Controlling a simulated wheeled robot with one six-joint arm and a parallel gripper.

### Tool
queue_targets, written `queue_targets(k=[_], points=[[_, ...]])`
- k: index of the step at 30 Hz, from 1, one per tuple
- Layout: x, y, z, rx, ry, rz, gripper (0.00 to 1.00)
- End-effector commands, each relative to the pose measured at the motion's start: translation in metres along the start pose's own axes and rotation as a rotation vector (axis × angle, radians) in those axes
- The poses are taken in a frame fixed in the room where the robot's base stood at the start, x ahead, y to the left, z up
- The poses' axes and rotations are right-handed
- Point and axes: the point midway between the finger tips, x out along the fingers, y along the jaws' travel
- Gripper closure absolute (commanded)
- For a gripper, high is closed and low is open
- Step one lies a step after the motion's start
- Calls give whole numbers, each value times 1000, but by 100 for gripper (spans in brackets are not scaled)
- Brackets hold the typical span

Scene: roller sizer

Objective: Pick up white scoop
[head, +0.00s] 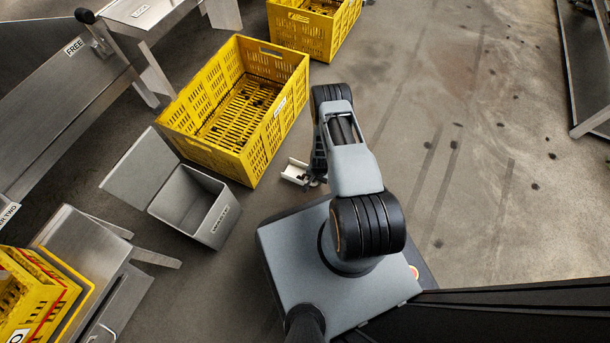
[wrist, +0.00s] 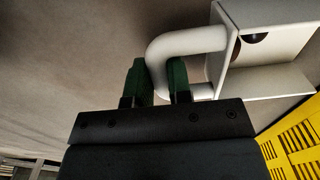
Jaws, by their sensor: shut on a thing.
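The white scoop (wrist: 262,84) fills the upper right of the wrist view, with its curved tubular handle toward my gripper (wrist: 160,82). The green fingers are shut on that handle. In the head view the scoop (head: 295,173) shows beside the front right corner of the large yellow crate, just left of my arm. My gripper (head: 316,181) is mostly hidden under my arm there. In the wrist view a small dark round thing (wrist: 252,37) shows in the scoop's open tray. I cannot tell how high the scoop is above the floor.
A yellow crate (head: 278,128) stands close behind and left of the scoop. A grey bin (head: 213,231) with an open lid stands further left. Metal benches (head: 75,110) line the left side. A second yellow crate (head: 322,48) stands at the back. The floor at right is mostly clear, with dark scattered bits.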

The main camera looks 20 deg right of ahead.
Motion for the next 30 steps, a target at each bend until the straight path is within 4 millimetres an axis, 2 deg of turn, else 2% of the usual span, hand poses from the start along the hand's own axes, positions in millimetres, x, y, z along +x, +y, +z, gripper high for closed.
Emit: queue_targets(k=[3, 17, 22, 26, 30], points=[[0, 0, 0, 0, 0, 0, 100], [-4, 0, 0, 0, 0, 0, 100], [-18, 0, 0, 1, 1, 0, 100], [-39, 0, -1, 1, 1, 0, 100], [-51, 2, 4, 8, -1, 2, 100]])
